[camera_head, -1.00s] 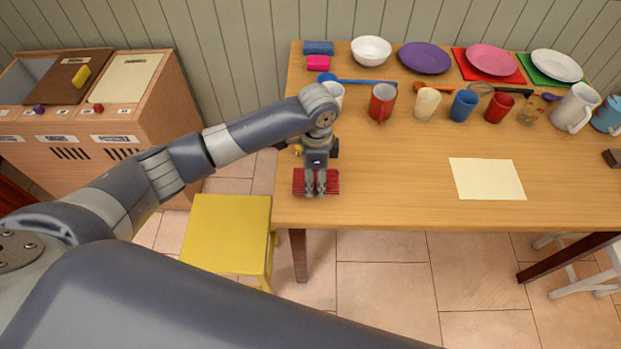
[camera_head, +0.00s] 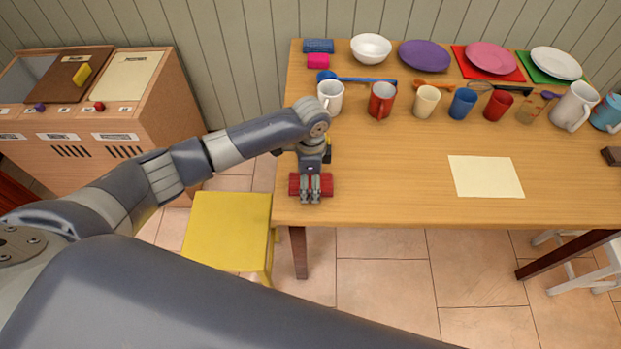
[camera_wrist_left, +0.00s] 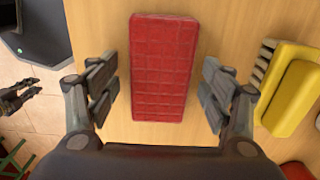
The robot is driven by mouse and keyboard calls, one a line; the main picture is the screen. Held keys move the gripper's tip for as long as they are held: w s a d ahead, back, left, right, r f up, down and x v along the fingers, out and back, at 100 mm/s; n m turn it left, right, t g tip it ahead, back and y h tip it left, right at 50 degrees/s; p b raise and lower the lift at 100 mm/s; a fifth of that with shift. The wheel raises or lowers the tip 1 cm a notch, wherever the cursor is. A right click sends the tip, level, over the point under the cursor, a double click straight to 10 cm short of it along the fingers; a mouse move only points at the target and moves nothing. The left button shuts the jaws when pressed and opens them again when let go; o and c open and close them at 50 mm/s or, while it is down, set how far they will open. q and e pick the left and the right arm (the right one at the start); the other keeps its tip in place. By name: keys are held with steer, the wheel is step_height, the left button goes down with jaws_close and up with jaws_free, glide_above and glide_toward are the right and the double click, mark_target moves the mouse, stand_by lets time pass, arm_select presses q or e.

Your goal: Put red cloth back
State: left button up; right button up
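The red cloth (camera_head: 326,184) is a folded, quilted rectangle near the front left corner of the wooden table. In the left wrist view the cloth (camera_wrist_left: 162,70) lies flat between the fingers. My left gripper (camera_head: 310,198) is over the cloth and hides its middle in the head view. In the left wrist view the gripper (camera_wrist_left: 160,92) is open, with a gap on each side of the cloth. My right gripper (camera_wrist_left: 20,95) seems to be the dark one at the left edge of the wrist view, apart from the table, its fingers spread.
A yellow object (camera_wrist_left: 292,90) lies on the table beside the cloth. Several cups stand farther back, including a white mug (camera_head: 330,97). A cream sheet (camera_head: 486,177) lies to the right. A yellow stool (camera_head: 228,230) stands at the table's left. The table between cloth and sheet is clear.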

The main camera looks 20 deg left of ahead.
arm_select(q)
steer(key=shift+r, duration=0.15)
step_height(320, 180, up, 12)
stand_by(0.6)
stand_by(0.3)
